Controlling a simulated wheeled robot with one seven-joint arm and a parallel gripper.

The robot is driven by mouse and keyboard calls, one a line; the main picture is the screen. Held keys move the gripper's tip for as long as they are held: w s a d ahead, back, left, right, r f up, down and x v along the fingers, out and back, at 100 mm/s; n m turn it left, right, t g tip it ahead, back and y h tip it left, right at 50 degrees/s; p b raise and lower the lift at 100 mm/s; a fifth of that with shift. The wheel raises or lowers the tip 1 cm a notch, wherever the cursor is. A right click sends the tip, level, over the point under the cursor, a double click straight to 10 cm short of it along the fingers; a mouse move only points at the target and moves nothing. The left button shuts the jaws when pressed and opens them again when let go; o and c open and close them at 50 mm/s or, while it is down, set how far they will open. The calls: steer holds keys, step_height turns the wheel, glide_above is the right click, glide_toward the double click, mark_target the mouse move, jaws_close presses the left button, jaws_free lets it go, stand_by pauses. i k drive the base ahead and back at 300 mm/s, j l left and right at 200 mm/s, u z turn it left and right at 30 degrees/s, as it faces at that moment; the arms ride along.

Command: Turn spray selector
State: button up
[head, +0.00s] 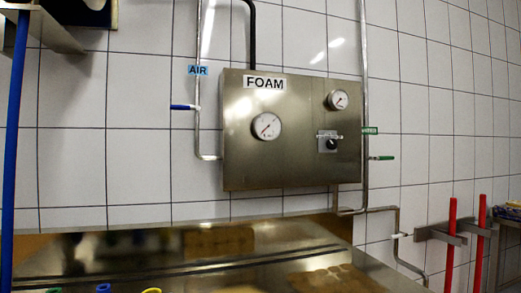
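The spray selector looks to be the small black knob (331,144) on a light square plate. It sits at the lower right of the steel box marked FOAM (240,160) on the tiled wall, in the head view. The knob's pointing direction is too small to tell. My gripper is not in view.
Two round gauges, one left (267,126) and one upper right (338,100), are on the box. A blue-handled valve (183,107) and a green-handled valve (382,158) flank it. A steel counter (150,250) lies below. Red handles (450,240) hang at right.

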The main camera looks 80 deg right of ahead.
mark_target(331, 144)
steer(key=k+l, duration=0.55)
steer(key=k+l+z, duration=0.1)
steer(key=k+l, duration=0.4)
steer(key=l, duration=0.2)
